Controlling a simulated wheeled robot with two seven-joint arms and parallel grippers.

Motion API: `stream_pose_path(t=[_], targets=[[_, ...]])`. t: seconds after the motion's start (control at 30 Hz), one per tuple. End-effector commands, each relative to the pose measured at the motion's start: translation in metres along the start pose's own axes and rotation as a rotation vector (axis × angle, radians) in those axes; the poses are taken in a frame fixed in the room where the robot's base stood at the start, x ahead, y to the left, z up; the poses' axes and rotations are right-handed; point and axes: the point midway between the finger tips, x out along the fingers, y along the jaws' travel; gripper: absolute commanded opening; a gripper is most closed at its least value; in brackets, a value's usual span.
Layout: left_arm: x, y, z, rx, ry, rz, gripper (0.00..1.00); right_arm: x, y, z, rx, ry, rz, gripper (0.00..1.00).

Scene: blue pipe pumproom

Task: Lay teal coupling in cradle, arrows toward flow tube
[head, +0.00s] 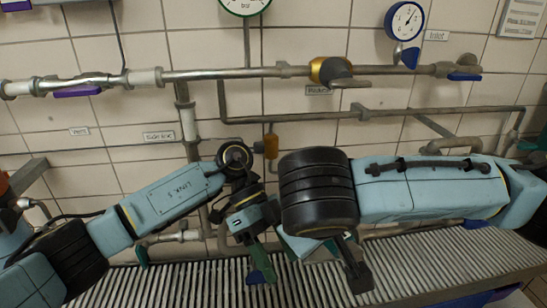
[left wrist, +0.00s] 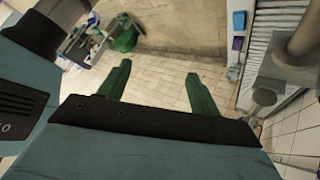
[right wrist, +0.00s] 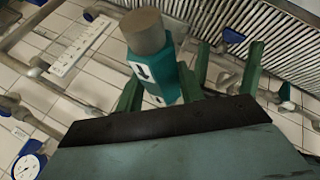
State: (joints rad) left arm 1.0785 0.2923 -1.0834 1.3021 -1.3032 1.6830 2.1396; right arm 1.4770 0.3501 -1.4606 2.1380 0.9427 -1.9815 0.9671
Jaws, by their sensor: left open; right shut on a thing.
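The teal coupling (right wrist: 163,82) shows in the right wrist view, with a grey cylindrical end (right wrist: 144,32) and black arrows on white patches. The arrows point away from the grey end, toward the bottom of that view. My right gripper (right wrist: 167,70) is shut on the coupling. In the head view the right arm's wrist hides most of the grip. My left gripper (head: 263,272) is open and empty, above the slatted bench in the head view; its spread green fingers show in the left wrist view (left wrist: 158,85). I cannot make out the cradle or flow tube clearly.
A grey slatted bench (head: 190,285) runs along the bottom of the head view. Pipes (head: 220,73) with valves and a yellow fitting (head: 330,71) cross the tiled wall behind. A blue-rimmed gauge (head: 404,20) hangs at upper right. My two wrists are close together.

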Motion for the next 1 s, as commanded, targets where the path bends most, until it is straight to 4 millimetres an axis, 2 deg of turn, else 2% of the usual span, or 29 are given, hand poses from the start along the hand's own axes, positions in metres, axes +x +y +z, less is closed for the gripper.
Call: stream_pose_path(t=[0.03,0.1,0.3,0.4,0.47,0.6,1.0], targets=[[-0.035,0.003,-0.009,0.044,-0.039,-0.047,0.64,-0.001,0.0,-0.001,0.001,0.002,0.001,0.05],[-0.073,0.007,-0.025,0.128,-0.045,-0.107,0.64,-0.001,0.0,-0.001,0.001,0.002,0.001,0.05],[-0.172,0.03,-0.087,0.444,-0.013,-0.306,0.64,-0.001,0.0,-0.001,0.001,0.002,0.001,0.05],[-0.208,0.047,-0.117,0.635,-0.04,-0.404,0.64,-0.001,0.0,-0.001,0.001,0.002,0.001,0.05],[-0.206,0.048,-0.123,0.743,-0.098,-0.43,0.64,-0.001,0.0,-0.001,0.001,0.002,0.001,0.05],[-0.171,0.031,-0.109,0.865,-0.223,-0.41,0.64,0.0,0.0,0.0,0.001,0.002,0.001,0.05],[-0.124,0.009,-0.097,0.915,-0.277,-0.389,0.64,0.0,0.0,-0.001,0.001,0.002,0.001,0.05]])
